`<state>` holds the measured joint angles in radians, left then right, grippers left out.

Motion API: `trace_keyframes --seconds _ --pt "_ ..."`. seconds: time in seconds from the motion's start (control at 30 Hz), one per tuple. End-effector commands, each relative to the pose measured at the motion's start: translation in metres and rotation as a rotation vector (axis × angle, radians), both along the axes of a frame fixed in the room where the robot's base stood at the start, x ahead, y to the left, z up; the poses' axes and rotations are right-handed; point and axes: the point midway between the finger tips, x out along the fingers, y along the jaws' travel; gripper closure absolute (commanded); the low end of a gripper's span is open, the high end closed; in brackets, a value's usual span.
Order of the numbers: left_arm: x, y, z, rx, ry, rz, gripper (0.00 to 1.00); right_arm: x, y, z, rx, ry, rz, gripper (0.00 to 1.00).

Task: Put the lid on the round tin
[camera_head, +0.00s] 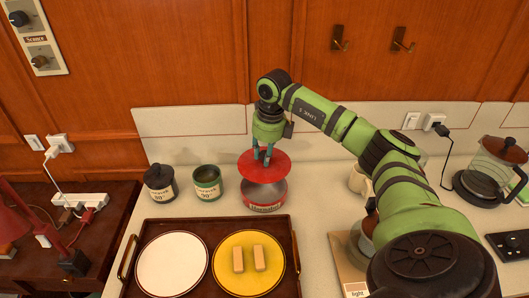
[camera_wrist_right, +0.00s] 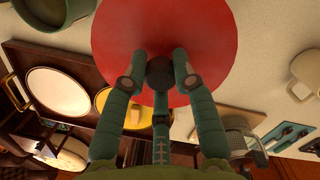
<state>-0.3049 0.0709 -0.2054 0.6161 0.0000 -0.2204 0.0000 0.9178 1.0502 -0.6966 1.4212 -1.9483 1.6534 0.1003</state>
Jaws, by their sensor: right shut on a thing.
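The red round lid (camera_head: 264,167) has a dark knob, seen in the right wrist view (camera_wrist_right: 160,72). My right gripper (camera_head: 266,152) is shut on this knob, one finger on each side. In the right wrist view the lid (camera_wrist_right: 205,35) hides the tin. My left gripper is not in view.
A green canister (camera_head: 207,183) and a dark canister (camera_head: 161,184) stand left of the tin. A brown tray (camera_head: 215,225) with a white plate and a yellow plate holding two blocks lies in front. A cream mug (camera_head: 359,182) and a glass pot (camera_head: 490,170) stand right.

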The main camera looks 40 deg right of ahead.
Motion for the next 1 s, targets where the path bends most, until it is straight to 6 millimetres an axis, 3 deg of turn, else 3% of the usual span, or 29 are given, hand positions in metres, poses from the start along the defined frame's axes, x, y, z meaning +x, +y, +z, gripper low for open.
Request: trace_keyframes --seconds 0.3,1.0 --pt "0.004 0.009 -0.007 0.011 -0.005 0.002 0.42 0.0 0.0 -0.013 -0.002 0.004 0.0 1.0" --pt "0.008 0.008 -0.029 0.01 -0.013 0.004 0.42 0.0 0.0 -0.048 -0.002 0.003 0.0 1.0"
